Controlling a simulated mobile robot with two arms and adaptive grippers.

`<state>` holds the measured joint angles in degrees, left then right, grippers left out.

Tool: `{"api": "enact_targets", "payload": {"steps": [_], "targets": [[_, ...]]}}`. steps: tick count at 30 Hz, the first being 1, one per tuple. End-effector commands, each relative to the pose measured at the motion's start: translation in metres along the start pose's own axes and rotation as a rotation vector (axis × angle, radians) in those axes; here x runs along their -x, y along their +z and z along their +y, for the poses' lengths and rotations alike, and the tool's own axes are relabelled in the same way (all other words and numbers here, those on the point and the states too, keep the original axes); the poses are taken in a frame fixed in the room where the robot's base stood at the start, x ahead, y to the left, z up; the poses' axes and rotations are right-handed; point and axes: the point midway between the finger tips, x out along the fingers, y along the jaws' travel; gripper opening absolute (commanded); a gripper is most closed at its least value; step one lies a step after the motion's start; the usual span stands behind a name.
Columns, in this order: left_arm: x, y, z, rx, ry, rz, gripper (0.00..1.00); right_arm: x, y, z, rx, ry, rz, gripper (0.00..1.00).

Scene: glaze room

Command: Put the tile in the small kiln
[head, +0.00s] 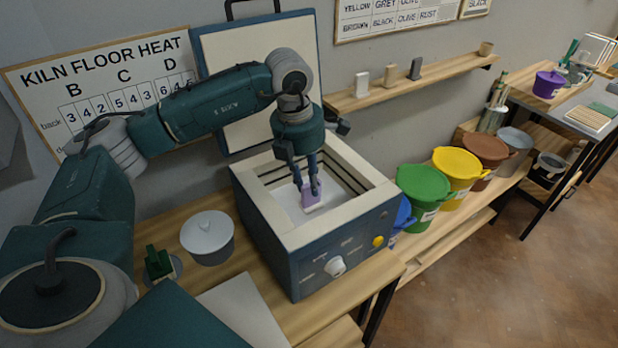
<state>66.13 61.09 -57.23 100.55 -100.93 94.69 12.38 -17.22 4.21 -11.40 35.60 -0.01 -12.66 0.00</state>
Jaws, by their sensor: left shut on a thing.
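The small kiln (279,224) stands on the wooden bench with its lid (268,84) raised at the back and its white inside showing. My left gripper (308,190) reaches down into the kiln from above. The right gripper does not show.
A grey lidded pot (208,237) and a small green object (158,264) stand left of the kiln. A green bucket (423,195), a yellow bucket (458,172) and other buckets stand to its right. A wall shelf (410,84) holds several small pieces. A kiln floor heat chart (105,88) hangs behind.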

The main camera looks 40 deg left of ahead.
Motion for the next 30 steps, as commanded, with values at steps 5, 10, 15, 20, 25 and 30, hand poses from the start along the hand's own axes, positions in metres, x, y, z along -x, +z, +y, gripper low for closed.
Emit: {"api": "enact_targets", "payload": {"steps": [5, 10, 15, 20, 25, 30], "targets": [[0.0, 0.0, 0.0, 0.0, 0.0, -0.002, 0.0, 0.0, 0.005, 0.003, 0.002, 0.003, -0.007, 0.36], [-0.003, 0.0, 0.0, 0.0, 0.0, -0.001, 0.23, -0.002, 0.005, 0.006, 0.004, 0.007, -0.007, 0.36], [-0.002, 0.0, 0.0, 0.0, 0.0, -0.001, 0.38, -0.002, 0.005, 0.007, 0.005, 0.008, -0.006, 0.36], [-0.002, 0.0, 0.0, 0.0, 0.0, -0.001, 0.38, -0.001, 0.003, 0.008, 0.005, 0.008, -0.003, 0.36], [0.007, 0.002, 0.0, 0.0, 0.001, -0.005, 0.38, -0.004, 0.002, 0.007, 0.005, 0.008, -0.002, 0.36], [0.038, 0.002, 0.0, 0.0, 0.001, -0.009, 0.38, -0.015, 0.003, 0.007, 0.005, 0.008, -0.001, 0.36]]}}
